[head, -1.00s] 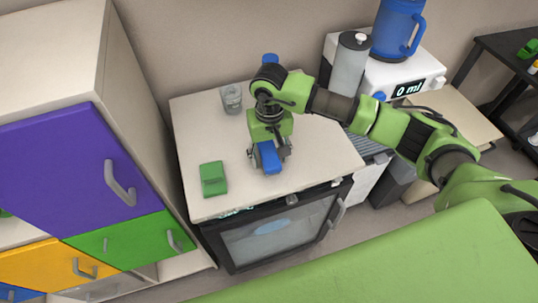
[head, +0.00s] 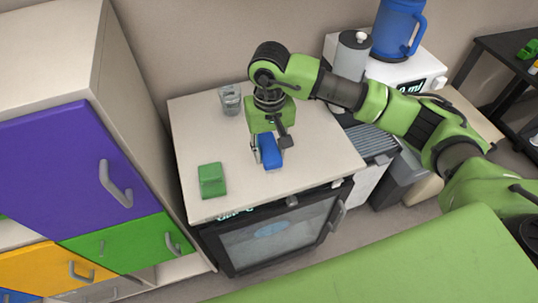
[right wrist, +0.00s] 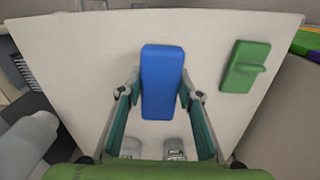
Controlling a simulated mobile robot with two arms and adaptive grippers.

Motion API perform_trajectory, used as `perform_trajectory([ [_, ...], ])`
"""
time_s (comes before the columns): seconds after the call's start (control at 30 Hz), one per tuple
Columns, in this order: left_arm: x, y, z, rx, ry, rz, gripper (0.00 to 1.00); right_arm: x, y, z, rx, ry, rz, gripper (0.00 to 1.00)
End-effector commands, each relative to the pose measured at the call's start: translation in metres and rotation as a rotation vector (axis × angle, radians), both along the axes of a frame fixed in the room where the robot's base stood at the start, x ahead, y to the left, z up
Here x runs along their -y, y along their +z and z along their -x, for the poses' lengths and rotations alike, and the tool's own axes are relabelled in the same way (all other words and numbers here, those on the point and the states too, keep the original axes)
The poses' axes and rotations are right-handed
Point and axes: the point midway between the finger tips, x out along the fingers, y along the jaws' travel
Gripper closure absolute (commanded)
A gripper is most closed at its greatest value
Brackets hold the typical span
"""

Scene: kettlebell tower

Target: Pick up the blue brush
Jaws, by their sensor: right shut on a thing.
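The blue brush (head: 270,154) is over the white counter top (head: 320,150). My right gripper (head: 269,147) points down at it, and its fingers are closed on the brush's two long sides. In the right wrist view the brush (right wrist: 162,82) lies lengthwise between the two fingertips (right wrist: 161,88), its broad blue face toward the camera. I cannot tell how far it is off the counter. My left gripper is not in view.
A green brush-like block (head: 212,180) lies left of my gripper on the counter, and a clear glass (head: 230,99) stands behind. A tall purple cabinet (head: 75,170) stands close on the left. A grey cylinder (head: 351,55) and blue jug (head: 398,28) stand at the back right.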

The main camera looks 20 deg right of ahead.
Motion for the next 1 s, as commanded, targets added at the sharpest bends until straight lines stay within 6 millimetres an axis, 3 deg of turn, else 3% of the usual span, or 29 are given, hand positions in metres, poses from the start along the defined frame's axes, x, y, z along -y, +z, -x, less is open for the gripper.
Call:
perform_trajectory([
  [0.17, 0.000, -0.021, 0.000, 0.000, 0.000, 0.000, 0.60, -0.009, 0.041, 0.034, 0.011, 0.006, 0.000, 0.89],
  [0.3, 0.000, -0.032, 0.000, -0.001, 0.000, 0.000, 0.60, -0.017, 0.054, 0.068, 0.007, 0.005, -0.001, 0.89],
  [0.5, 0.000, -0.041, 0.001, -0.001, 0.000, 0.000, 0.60, -0.025, 0.071, 0.103, 0.006, 0.003, 0.000, 0.89],
  [0.7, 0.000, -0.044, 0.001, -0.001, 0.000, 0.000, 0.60, -0.029, 0.080, 0.118, 0.003, 0.000, 0.000, 0.89],
  [1.0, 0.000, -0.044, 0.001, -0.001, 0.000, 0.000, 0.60, -0.029, 0.081, 0.120, 0.002, -0.001, 0.000, 0.89],
])
